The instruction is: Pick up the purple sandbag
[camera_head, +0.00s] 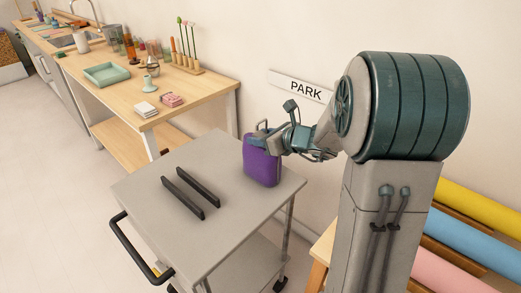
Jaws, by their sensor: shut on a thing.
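The purple sandbag (262,165) stands upright at the right back part of the grey cart top (150,190). My gripper (263,133) is at the upper edge of the sandbag, reaching in from the right, and is shut on it. The fingers cover part of the sandbag's top. I cannot tell whether the sandbag's base touches the cart top or is slightly above it.
Two black bars (183,193) lie on the cart, left of the sandbag. The cart has a black handle (135,250). A wooden table (215,88) with a green tray (106,75) and several small items stands behind. Coloured rolls (465,248) are at the right.

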